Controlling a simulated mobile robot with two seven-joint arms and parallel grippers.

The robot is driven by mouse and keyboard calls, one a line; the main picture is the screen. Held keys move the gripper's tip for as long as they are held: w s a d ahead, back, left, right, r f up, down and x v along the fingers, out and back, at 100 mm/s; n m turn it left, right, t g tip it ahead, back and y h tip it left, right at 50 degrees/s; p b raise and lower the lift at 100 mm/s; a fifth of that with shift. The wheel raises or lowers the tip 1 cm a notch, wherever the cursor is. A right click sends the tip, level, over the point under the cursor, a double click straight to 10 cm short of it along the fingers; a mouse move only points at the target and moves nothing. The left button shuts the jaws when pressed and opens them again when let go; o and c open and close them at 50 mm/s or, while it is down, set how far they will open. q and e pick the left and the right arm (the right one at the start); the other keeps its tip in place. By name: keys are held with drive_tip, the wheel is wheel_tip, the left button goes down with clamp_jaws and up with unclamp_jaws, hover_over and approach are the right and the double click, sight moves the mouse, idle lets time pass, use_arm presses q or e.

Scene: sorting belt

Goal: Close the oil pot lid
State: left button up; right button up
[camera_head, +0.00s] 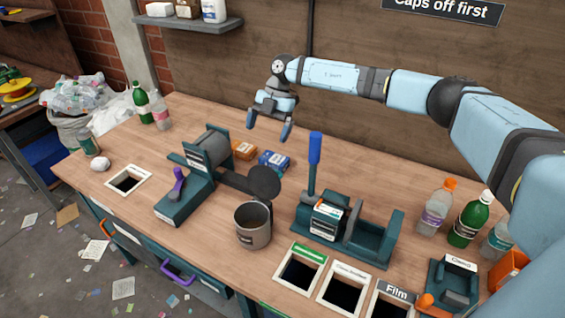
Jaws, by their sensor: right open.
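The oil pot (253,236) is a grey-brown metal cylinder with a pale label, standing upright near the front middle of the bench. Its top is open and I see its dark inside. A dark round disc (265,182), apparently its lid, stands tilted up behind the pot's rim; how it joins the pot is hard to tell. My right gripper (268,127) is open and empty, above the back of the bench, fingers pointing down. It is well behind the disc and apart from it. My left gripper is not in view.
A green crank machine (178,196) stands left of the pot, and a green press with a blue handle (315,150) stands right. Orange and blue boxes (274,161) lie behind the disc. Framed openings (300,268) line the front edge. Bottles (468,219) stand at right.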

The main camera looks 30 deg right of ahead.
sight(268, 179)
drive_tip(key=d+r+h, duration=0.1)
drive_tip(key=d+r, duration=0.1)
drive_tip(key=d, duration=0.2)
drive_tip(key=p+x, duration=0.2)
drive_tip(key=x, duration=1.2)
drive_tip(key=shift+s+m+g, duration=0.25)
drive_tip(key=shift+m+g, duration=0.05)
drive_tip(key=shift+m, duration=0.1)
drive_tip(key=shift+d, duration=0.15)
drive_tip(key=shift+r+p, duration=0.15)
drive_tip(key=shift+p, duration=0.15)
drive_tip(key=c, duration=1)
